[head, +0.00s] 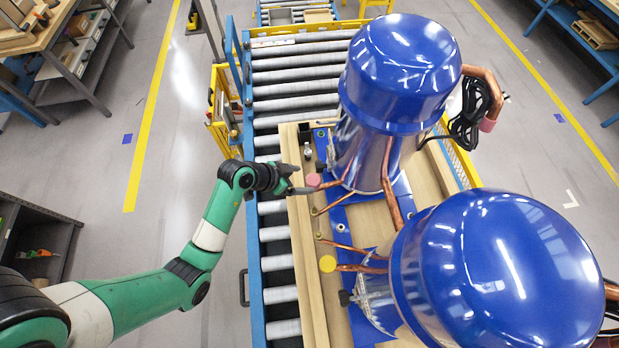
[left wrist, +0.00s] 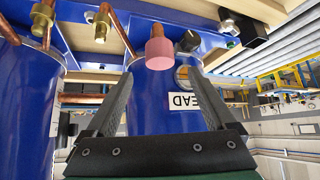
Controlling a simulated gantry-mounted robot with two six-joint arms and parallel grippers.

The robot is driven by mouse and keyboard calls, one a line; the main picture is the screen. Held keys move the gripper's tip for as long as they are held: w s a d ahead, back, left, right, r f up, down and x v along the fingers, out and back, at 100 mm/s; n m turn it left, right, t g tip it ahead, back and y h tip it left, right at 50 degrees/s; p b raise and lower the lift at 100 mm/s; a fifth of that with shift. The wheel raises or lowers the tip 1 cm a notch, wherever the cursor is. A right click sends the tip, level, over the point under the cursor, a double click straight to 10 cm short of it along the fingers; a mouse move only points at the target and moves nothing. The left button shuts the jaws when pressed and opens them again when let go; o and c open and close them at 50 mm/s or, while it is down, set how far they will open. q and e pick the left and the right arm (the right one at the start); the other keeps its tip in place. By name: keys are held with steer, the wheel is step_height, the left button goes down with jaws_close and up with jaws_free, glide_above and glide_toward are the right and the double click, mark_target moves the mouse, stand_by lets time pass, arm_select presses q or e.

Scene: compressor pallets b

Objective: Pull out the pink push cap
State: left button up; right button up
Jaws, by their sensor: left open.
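The pink push cap (head: 313,180) sits on the end of a copper tube at the lower left side of the far compressor (head: 385,100). In the left wrist view the pink cap (left wrist: 159,54) shows just beyond and between the fingertips, on a copper fitting. My left gripper (head: 296,186) reaches in from the left, close beside the cap. Its two black fingers (left wrist: 160,78) stand apart with nothing held between them. I cannot tell whether either finger touches the cap. My right gripper is out of view.
A second blue compressor (head: 500,270) stands nearer, with a yellow cap (head: 327,263) on its tube. Black coiled cable (head: 468,112) and another pink piece (head: 487,125) are at the far compressor's right. The wooden pallet (head: 304,270) rests on a roller conveyor (head: 283,310).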

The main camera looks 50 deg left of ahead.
mark_target(313, 180)
arm_select(q)
steer(key=x, duration=0.6)
steer(key=shift+w+f, duration=0.25)
steer(key=shift+w, duration=0.05)
jaws_close()
stand_by(0.4)
steer(key=shift+r, duration=0.7)
steer(key=shift+r, duration=2.25)
